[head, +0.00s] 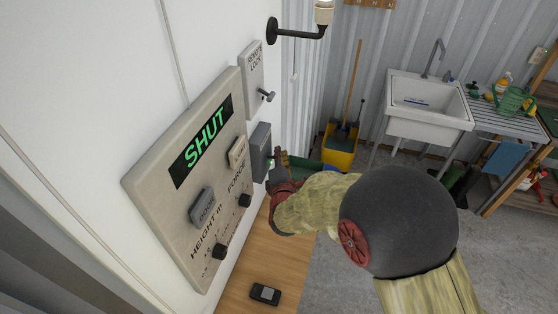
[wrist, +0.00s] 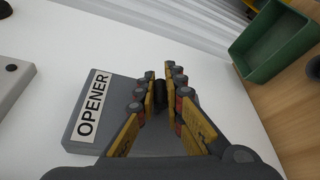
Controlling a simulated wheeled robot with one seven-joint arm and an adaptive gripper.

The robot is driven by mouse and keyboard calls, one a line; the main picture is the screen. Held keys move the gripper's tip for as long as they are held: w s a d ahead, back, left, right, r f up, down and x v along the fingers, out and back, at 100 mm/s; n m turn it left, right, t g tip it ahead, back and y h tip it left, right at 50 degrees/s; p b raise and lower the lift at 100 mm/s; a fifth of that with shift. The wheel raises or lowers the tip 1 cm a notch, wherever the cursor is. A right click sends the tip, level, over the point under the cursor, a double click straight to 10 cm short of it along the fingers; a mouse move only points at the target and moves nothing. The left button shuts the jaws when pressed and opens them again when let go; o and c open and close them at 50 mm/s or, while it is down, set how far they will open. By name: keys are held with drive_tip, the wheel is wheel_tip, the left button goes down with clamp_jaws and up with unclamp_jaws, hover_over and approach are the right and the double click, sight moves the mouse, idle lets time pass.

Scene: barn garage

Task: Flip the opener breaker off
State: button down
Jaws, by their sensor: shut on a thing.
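The opener breaker is a grey box (head: 261,144) on the white wall, right of the control panel in the head view. In the wrist view its grey face (wrist: 75,133) carries a white OPENER label (wrist: 93,104). A short black lever (wrist: 159,93) stands out from it between my fingertips. My gripper (head: 275,166) is at the box's lower right side in the head view. In the wrist view my gripper (wrist: 164,88) has its yellow-padded fingers on either side of the lever, shut on it. The lever's on or off position cannot be told.
The beige control panel (head: 166,166) shows SHUT in green. A remote lock switch (head: 251,72) is above the breaker. A wooden bench (head: 238,284) below holds a small black device (head: 265,294). A green bin (wrist: 275,42) lies close to the right in the wrist view.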

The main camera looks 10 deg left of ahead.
wheel_tip(320, 180, down, 3)
drive_tip(key=m+t+b, duration=0.1)
drive_tip(key=m+b, duration=0.2)
drive_tip(key=b, duration=0.3)
drive_tip(key=m+t+y+b, duration=0.1)
drive_tip(key=m+b, duration=0.2)
drive_tip(key=b, duration=0.4)
drive_tip(key=shift+a+m+t, duration=0.1)
drive_tip(key=shift+m+t, duration=0.2)
drive_tip(key=shift+r, duration=0.1)
drive_tip(key=c, duration=1.8)
unclamp_jaws()
drive_tip(key=shift+c, duration=0.2)
drive_tip(key=v, duration=1.2)
